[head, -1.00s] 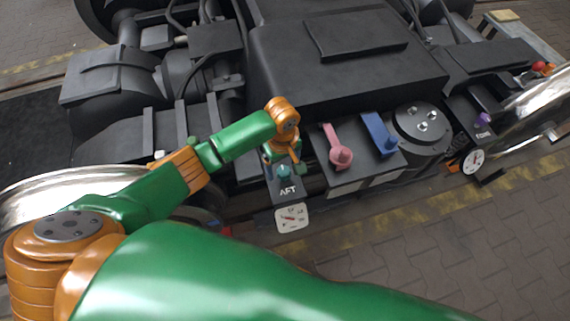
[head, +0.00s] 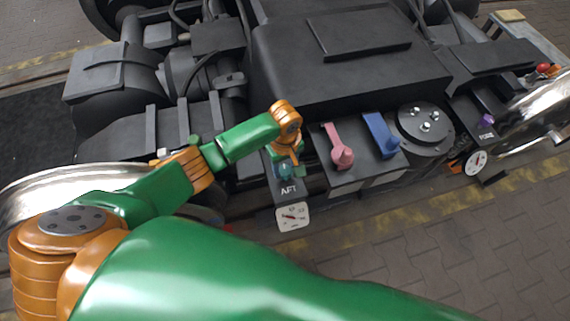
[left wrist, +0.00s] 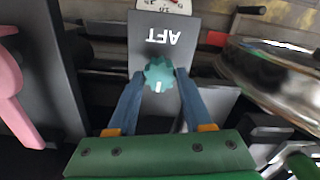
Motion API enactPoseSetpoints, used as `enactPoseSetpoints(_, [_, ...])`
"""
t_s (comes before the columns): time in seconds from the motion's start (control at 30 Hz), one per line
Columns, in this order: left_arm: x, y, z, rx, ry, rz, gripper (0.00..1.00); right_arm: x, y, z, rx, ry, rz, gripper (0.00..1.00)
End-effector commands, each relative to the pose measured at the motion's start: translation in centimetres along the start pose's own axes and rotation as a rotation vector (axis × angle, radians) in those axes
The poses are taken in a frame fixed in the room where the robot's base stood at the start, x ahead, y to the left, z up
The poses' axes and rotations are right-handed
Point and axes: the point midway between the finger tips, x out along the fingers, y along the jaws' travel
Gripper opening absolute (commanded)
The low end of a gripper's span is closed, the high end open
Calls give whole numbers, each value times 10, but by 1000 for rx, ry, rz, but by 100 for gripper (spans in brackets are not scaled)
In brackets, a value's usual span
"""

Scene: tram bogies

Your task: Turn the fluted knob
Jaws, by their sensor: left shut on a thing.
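The teal fluted knob (left wrist: 159,75) sits on a dark panel marked AFT, with a white mark on its face. In the head view the knob (head: 285,172) is partly covered by my left gripper (head: 286,168). In the left wrist view my left gripper (left wrist: 160,77) has its two blue fingers on opposite sides of the knob, shut on it. A white dial (head: 292,216) with a needle stands by the AFT panel; only its edge shows in the left wrist view. My right gripper is in neither view.
A pink lever (head: 342,156) and a blue lever (head: 382,136) stand just right of the AFT panel. Farther right are a round bolted cover (head: 425,128), a purple knob (head: 487,120) by a FORE label, and another dial (head: 475,163). A shiny wheel (left wrist: 270,75) is near the gripper.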

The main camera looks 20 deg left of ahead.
Motion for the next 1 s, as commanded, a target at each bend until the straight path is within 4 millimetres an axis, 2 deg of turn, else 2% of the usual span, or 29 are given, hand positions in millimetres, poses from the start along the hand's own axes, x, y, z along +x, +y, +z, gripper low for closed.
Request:
enactPoseSetpoints(0.2, [-5, -1, 1, 148, -3, -4, 0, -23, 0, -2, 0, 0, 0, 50])
enactPoseSetpoints(0.4, [-3, -1, 1, 335, -5, -4, 0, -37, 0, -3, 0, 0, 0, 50])
enactPoseSetpoints(1.0, [-1, 0, 1, 906, -3, -1, 0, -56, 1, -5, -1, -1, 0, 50])
